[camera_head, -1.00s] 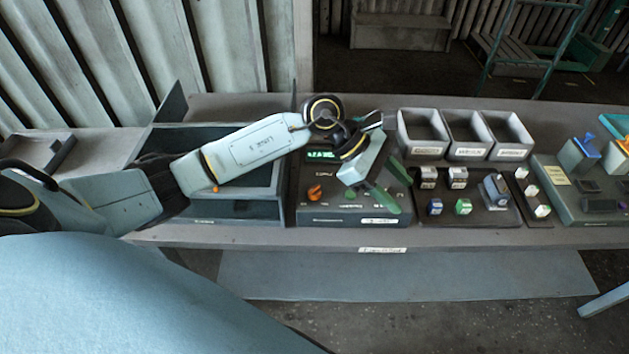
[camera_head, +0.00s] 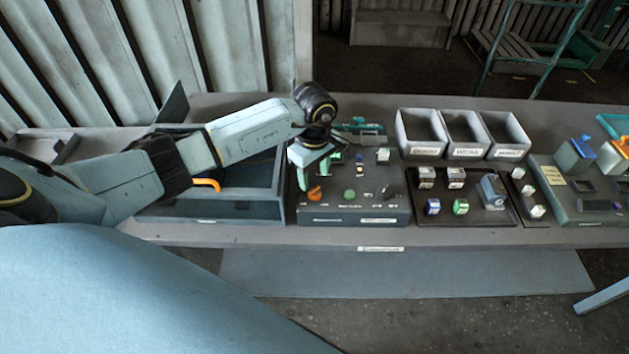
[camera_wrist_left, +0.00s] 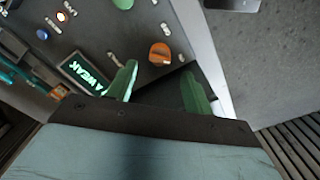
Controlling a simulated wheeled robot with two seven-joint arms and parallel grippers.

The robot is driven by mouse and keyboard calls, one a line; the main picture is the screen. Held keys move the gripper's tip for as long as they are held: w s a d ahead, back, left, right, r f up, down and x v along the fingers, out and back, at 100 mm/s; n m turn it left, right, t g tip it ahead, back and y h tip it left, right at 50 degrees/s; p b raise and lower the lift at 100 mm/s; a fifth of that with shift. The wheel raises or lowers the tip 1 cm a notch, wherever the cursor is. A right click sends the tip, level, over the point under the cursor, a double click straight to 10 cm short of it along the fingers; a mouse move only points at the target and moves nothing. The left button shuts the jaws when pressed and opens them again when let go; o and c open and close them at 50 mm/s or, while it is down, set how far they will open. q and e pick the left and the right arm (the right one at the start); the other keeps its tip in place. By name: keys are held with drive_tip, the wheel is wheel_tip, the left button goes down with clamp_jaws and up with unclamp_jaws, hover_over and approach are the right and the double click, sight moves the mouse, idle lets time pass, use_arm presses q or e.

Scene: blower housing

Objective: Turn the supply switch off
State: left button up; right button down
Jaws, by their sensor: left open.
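The supply switch appears to be the orange knob (camera_head: 315,194) at the left front of the dark control panel (camera_head: 355,213). It also shows in the left wrist view (camera_wrist_left: 159,53), just beyond and between the fingertips. My left gripper (camera_head: 318,168) hangs over the left part of the panel, its green fingers pointing down. In the left wrist view the two green fingers (camera_wrist_left: 160,82) are apart with nothing between them, so it is open. It does not visibly touch the knob. The panel's lit display (camera_wrist_left: 87,70) shows beside the left finger. My right gripper is not in view.
A green button (camera_head: 349,195) and small toggles (camera_head: 386,190) sit right of the knob. An open grey box (camera_head: 225,211) stands left of the panel under my arm. Three grey bins (camera_head: 424,151) and a tray of small blocks (camera_head: 470,218) lie right.

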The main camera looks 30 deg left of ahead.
sight(315, 188)
use_arm(q)
drive_tip(key=shift+f, duration=2.15)
drive_tip(key=shift+c, duration=0.2)
drive_tip(key=c, duration=0.9)
